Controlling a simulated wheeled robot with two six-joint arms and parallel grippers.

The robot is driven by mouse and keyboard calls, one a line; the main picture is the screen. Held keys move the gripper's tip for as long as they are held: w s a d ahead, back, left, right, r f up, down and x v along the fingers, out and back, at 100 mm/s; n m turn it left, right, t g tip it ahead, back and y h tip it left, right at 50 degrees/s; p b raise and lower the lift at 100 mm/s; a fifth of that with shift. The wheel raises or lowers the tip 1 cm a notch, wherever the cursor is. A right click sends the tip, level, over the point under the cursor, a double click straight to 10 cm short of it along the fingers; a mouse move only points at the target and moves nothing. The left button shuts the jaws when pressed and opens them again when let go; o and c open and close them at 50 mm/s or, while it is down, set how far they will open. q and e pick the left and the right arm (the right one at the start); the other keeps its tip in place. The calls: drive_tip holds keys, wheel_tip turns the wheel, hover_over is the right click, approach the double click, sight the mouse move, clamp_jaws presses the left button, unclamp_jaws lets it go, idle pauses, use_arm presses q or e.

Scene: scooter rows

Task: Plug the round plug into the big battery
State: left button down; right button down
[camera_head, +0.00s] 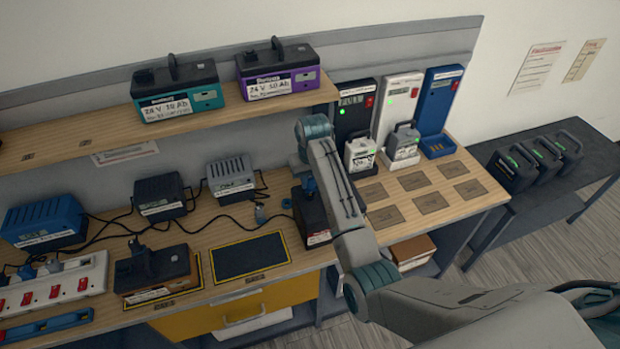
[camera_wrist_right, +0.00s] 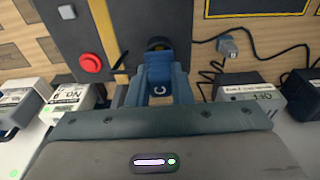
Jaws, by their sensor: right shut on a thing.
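My right gripper (camera_head: 309,182) points down over a dark battery with a red-brown side and white label (camera_head: 315,222). In the right wrist view its fingers (camera_wrist_right: 159,85) are shut on a blue plug (camera_wrist_right: 159,66) bearing a pale ring mark. A dark round part shows just past the plug's tip. I cannot tell whether the plug is seated or only above it. In the wrist view a dark top with a red button (camera_wrist_right: 90,62) fills the upper left. My left gripper is not in view.
Three chargers, blue (camera_head: 44,222), black (camera_head: 160,196) and grey (camera_head: 231,177), stand along the back with loose cables. A grey plug (camera_head: 261,213) lies on the bench. Another battery (camera_head: 158,270) stands left of an empty yellow-edged pad (camera_head: 249,257). Teal (camera_head: 176,93) and purple (camera_head: 279,72) batteries occupy the shelf.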

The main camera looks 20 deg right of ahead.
drive_tip(key=shift+f, duration=0.7)
drive_tip(key=c, duration=1.2)
unclamp_jaws()
